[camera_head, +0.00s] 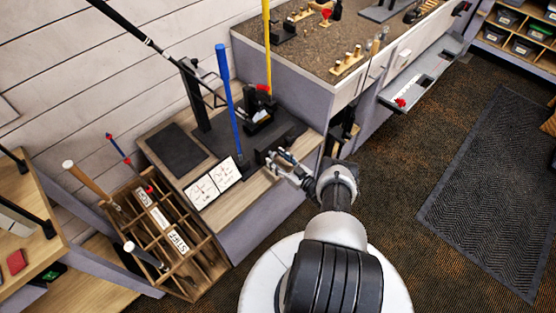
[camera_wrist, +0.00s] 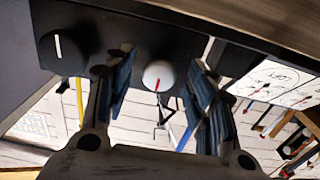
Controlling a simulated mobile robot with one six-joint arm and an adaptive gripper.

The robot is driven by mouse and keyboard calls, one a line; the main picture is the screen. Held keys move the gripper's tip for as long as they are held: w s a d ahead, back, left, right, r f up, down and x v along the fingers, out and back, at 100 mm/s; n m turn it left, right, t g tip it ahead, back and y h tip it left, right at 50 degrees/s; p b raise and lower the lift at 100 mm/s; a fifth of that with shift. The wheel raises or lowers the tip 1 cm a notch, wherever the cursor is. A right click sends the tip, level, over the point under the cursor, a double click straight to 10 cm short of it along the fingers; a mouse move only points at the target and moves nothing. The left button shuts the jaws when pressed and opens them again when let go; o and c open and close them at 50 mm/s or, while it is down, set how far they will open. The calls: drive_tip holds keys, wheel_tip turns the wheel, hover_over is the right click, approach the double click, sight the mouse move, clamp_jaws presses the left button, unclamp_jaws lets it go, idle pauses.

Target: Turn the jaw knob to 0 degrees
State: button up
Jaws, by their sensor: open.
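In the wrist view a dark control panel (camera_wrist: 110,32) carries two round knobs. A pale grey knob (camera_wrist: 158,76) with a red pointer line sits between my gripper's fingers. A black knob (camera_wrist: 58,47) with a white pointer line is left of them. No lettering marks either as the jaw knob. Both pointer lines look nearly upright in the picture. My gripper (camera_wrist: 162,72) is open, one blue-padded finger on each side of the pale knob, with gaps visible. In the head view my gripper (camera_head: 282,162) is at the bench's front edge; the knobs are too small to make out.
White dial cards (camera_head: 203,189) lie on the bench left of my gripper. A blue-gripped club (camera_head: 228,90) and a yellow shaft (camera_head: 267,45) stand behind. A wooden club rack (camera_head: 165,235) is at left.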

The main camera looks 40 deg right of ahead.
drive_tip(key=shift+f+m+b, duration=0.25)
drive_tip(key=shift+m+b, duration=0.05)
drive_tip(key=shift+b, duration=1.1)
